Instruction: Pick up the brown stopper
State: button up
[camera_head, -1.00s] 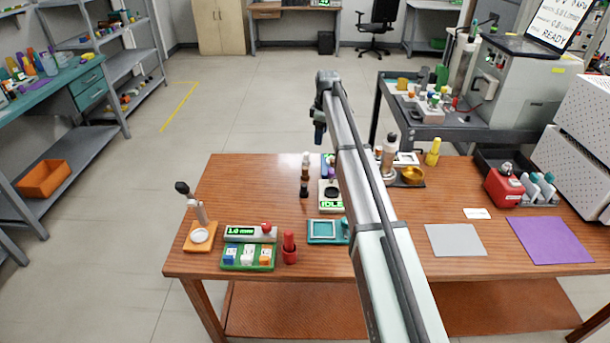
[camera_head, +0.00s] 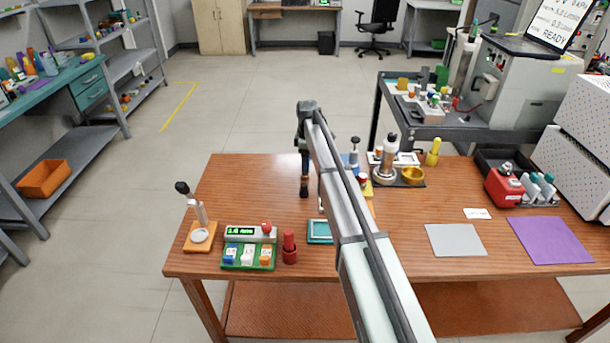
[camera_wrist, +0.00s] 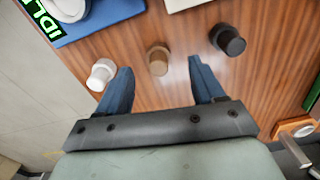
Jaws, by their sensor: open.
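The brown stopper (camera_wrist: 158,60) stands on the wooden table in the wrist view, in the gap between my fingertips and slightly beyond them. My gripper (camera_wrist: 161,67) is open, with one blue finger on each side of the stopper's line and nothing held. In the head view my gripper (camera_head: 304,170) points down over the row of stoppers and hides the brown one. A white stopper (camera_wrist: 102,74) stands close by my left finger. A black stopper (camera_wrist: 228,40) stands beyond and right of my right finger; it also shows in the head view (camera_head: 304,192).
A blue-based device with a green IDLE display (camera_wrist: 43,18) is at the wrist view's top left. Left of the stoppers the table is bare.

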jog(key=shift+w+a+f, duration=0.1)
jog(key=shift+a+f, duration=0.1)
jog(key=shift+f, duration=1.15)
jog(key=shift+w+a+f, duration=0.1)
jog(key=shift+a+f, duration=0.1)
jog(key=shift+f, duration=1.15)
jog(key=shift+c, duration=0.4)
jog(key=c, duration=1.1)
